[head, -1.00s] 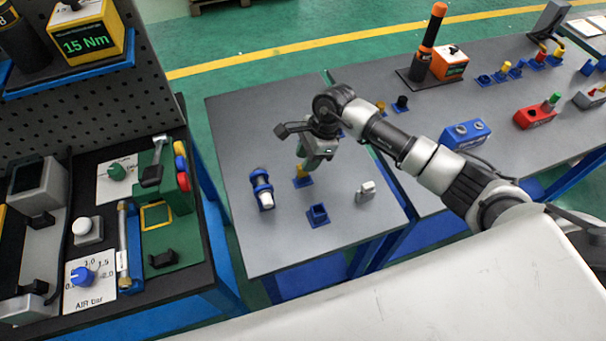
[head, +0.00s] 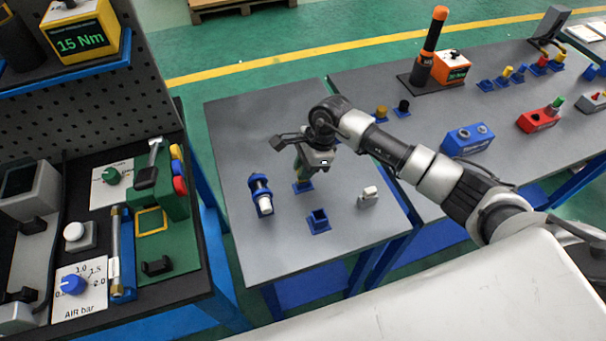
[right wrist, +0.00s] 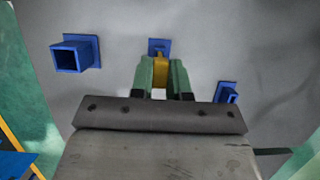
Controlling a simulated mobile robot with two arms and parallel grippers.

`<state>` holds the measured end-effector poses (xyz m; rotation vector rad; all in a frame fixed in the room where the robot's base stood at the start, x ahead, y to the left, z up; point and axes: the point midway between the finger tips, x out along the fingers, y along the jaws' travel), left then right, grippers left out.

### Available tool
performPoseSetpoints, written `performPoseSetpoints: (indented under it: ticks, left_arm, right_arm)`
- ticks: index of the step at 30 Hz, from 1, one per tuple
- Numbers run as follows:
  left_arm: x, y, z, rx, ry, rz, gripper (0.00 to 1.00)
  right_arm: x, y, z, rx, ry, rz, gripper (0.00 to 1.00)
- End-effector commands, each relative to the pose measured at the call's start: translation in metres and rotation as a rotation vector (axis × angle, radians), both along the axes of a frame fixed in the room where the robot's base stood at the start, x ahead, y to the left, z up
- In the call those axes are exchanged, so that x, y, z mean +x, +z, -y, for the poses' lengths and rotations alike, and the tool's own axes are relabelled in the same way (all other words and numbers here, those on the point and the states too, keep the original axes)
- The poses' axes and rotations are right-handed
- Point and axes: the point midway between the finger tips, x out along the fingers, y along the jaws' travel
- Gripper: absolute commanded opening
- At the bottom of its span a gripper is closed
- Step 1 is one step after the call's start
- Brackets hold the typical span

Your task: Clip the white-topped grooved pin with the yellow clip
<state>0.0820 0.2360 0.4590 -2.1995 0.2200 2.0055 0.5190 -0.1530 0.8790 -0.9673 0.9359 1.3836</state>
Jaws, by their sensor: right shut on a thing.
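My right gripper (head: 312,168) hangs just above a small blue holder (head: 303,186) on the grey table (head: 250,120). In the right wrist view its green fingers (right wrist: 163,78) are shut on the yellow clip (right wrist: 160,72). The blue holder (right wrist: 159,45) shows behind the clip; I cannot tell whether they still touch. In the head view the gripper hides the clip. A white-ended pin (head: 265,206), apparently the grooved pin, sits in a dark blue ringed stand (head: 258,183) left of the gripper. Its groove is too small to make out. My left gripper is not in view.
An empty blue square socket (head: 319,221) stands nearer, and a grey, white-topped piece (head: 368,196) stands to its right. A yellow-topped piece (head: 382,111) and a black-topped piece (head: 403,106) stand behind my right arm. The table's left part is clear.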

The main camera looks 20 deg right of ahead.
Motion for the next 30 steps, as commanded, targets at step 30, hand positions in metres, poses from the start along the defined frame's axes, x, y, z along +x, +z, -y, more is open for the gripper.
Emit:
performPoseSetpoints:
  ticks: [30]
  left_arm:
    - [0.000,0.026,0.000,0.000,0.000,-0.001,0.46]
  right_arm:
    - [0.000,0.049,0.000,0.000,0.000,0.000,0.00]
